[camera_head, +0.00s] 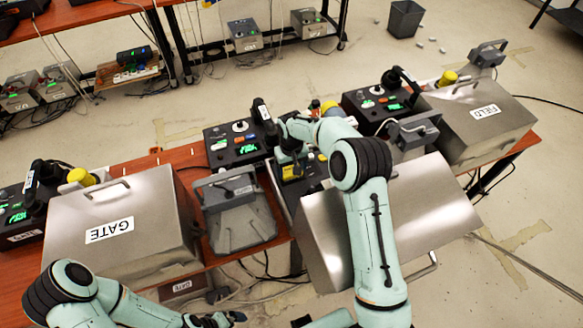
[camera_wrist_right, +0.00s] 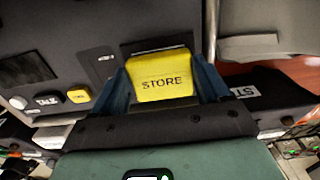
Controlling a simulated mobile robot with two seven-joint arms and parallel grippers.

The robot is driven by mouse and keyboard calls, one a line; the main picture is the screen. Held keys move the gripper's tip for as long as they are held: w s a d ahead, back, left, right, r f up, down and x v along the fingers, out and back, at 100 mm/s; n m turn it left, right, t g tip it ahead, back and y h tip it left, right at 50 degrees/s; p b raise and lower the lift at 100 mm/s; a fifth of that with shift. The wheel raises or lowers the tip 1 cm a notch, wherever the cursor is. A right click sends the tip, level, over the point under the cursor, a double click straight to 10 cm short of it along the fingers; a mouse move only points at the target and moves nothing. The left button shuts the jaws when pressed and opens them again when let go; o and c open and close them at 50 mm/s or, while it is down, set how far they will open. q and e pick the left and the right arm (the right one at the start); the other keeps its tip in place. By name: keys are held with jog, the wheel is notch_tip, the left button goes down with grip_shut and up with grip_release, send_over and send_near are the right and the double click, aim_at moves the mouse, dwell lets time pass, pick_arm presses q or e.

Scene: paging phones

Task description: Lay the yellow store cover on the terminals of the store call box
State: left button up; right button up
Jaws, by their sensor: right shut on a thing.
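The yellow cover (camera_wrist_right: 160,82), marked STORE, sits between the blue fingers of my right gripper (camera_wrist_right: 165,92) in the right wrist view. The gripper is shut on it. In the head view the cover shows as a small yellow patch (camera_head: 288,171) below my right gripper (camera_head: 290,155), over a dark call box (camera_head: 308,165) in the middle of the bench. The wrist view shows the dark box face (camera_wrist_right: 60,60) close behind the cover; contact with the terminals cannot be told. My left gripper (camera_head: 215,319) is at the bottom edge, its jaws unclear.
A steel GATE case (camera_head: 145,215) stands left, a steel FIELD case (camera_head: 485,125) right. A tilted steel case (camera_head: 435,205) lies beside my right arm. Other black phone units (camera_head: 236,143) line the bench. A grey bin (camera_head: 404,20) stands on the floor behind.

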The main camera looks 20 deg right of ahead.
aim_at(291, 171)
jog(key=shift+f, duration=0.15)
jog(key=o, duration=1)
pick_arm(q)
jog(key=shift+w+r+p, duration=0.4)
jog(key=shift+w+r, duration=0.05)
jog(key=shift+r, duration=0.05)
pick_arm(e)
jog(key=shift+o, duration=0.2)
notch_tip(291, 171, up, 12)
jog(key=shift+r, duration=0.2)
